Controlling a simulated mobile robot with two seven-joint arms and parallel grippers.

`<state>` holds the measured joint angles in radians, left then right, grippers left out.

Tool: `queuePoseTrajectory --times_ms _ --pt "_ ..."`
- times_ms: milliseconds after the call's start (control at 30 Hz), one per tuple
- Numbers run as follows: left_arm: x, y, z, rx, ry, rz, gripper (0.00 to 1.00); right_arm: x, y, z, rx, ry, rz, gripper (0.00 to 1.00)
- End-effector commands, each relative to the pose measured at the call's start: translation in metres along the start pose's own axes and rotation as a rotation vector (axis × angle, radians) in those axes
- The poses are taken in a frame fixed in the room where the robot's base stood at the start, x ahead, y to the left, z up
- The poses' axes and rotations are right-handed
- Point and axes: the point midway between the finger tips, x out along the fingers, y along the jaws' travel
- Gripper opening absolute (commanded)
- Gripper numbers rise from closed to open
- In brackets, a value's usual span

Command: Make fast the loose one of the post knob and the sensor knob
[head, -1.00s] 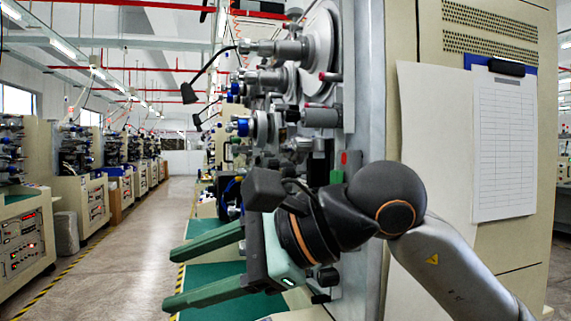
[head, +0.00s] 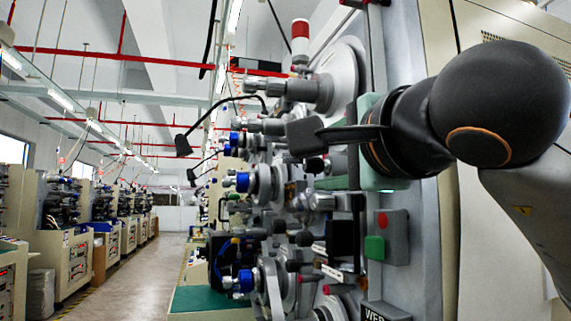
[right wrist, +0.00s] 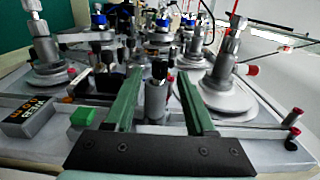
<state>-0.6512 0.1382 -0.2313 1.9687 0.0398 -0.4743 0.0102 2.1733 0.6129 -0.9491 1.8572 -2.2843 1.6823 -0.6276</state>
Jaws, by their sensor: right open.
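My right gripper (head: 330,155) reaches in from the right to the machine's face in the head view, with its fingers partly hidden by dark wrist parts. In the right wrist view, its two green fingers (right wrist: 160,76) are open. A grey post with a black knob (right wrist: 159,69) stands in the gap between them, with clear space at both sides. Another black knob (head: 304,238) shows lower on the machine in the head view. I cannot tell which is the post knob or the sensor knob, nor which is loose. My left gripper is not in view.
Grey spindles with discs (right wrist: 222,85) flank the fingers in the right wrist view. A box with a red and a green button (head: 388,237) sits below my right gripper in the head view. A red-topped lamp (head: 300,40) stands above. The aisle at left is clear.

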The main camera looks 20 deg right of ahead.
Motion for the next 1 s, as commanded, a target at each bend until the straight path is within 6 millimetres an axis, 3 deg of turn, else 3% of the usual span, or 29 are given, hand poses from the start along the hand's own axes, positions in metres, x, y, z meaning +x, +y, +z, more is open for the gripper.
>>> queuePoseTrajectory --times_ms 100,333,767,1000 --pt "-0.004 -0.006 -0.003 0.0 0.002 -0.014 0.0 0.026 -0.001 0.0 0.0 0.001 0.005 0.56" --pt "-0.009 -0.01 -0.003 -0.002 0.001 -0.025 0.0 0.061 -0.001 0.0 0.001 -0.001 0.003 0.56" --pt "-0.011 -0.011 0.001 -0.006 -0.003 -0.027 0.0 0.073 0.001 0.001 0.0 -0.002 0.001 0.56" --pt "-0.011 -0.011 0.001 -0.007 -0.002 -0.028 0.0 0.072 0.0 0.001 0.0 -0.002 0.001 0.31"
